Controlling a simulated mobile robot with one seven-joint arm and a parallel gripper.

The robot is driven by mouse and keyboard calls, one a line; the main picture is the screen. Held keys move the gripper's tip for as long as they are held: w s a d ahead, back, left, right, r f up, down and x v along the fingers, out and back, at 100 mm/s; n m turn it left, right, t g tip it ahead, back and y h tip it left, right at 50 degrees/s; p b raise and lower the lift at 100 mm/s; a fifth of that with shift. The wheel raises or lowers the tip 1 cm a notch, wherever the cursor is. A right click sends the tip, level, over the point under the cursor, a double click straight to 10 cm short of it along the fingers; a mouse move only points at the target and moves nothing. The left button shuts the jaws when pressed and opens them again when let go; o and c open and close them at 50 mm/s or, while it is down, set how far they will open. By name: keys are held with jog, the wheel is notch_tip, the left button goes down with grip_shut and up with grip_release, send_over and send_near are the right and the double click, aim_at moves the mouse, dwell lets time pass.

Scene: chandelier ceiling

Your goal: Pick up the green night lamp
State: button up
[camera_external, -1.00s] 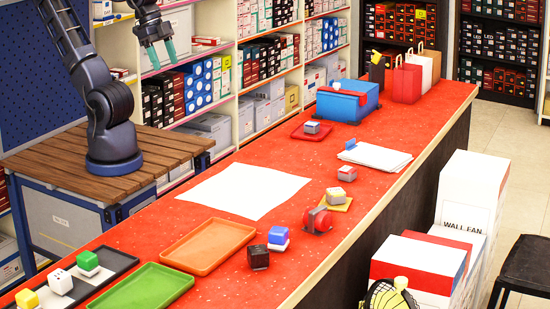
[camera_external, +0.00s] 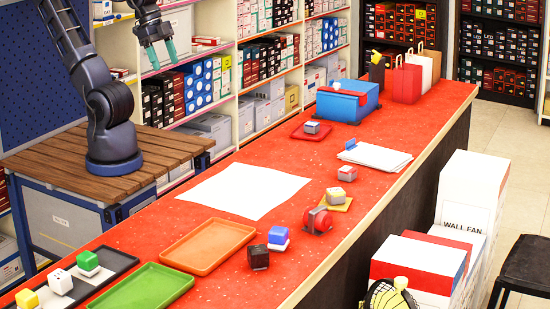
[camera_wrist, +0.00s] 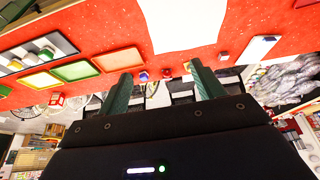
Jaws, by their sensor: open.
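The green night lamp (camera_external: 88,261) is a small cube with a green upper part and a whitish lower part. It sits on the dark tray (camera_external: 75,287) at the left end of the red counter, with a white one and a yellow one beside it. In the wrist view a small green spot (camera_wrist: 46,53) shows on the same tray, tiny and washed out. My gripper (camera_external: 161,54) is high above and behind the counter, in front of the shelves, far from the lamp. Its two green fingers are spread with nothing between them; they also show in the wrist view (camera_wrist: 164,88).
An orange tray (camera_external: 208,246) and a green tray (camera_external: 145,289) lie right of the dark tray. A blue-topped cube (camera_external: 278,236), a dark cube (camera_external: 258,257) and a red rounded item (camera_external: 318,221) stand near the front edge. A flat white sheet (camera_external: 245,190) covers mid-counter.

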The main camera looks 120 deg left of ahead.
jog(key=w+d+f+m, duration=0.3)
jog(key=w+d+m, duration=0.2)
jog(key=w+d, duration=0.45)
jog(key=m+g+h, duration=0.5)
jog(key=m, duration=0.8)
send_near(88, 254)
jog(key=f, duration=0.1)
jog(key=shift+y, duration=0.3)
jog(key=shift+d+x, duration=0.2)
jog(key=shift+x, duration=2.45)
jog(key=shift+d+x, duration=0.2)
jog(key=shift+x, duration=2.5)
jog(key=shift+r, duration=0.25)
jog(key=c, duration=1.1)
jog(key=shift+r, duration=0.1)
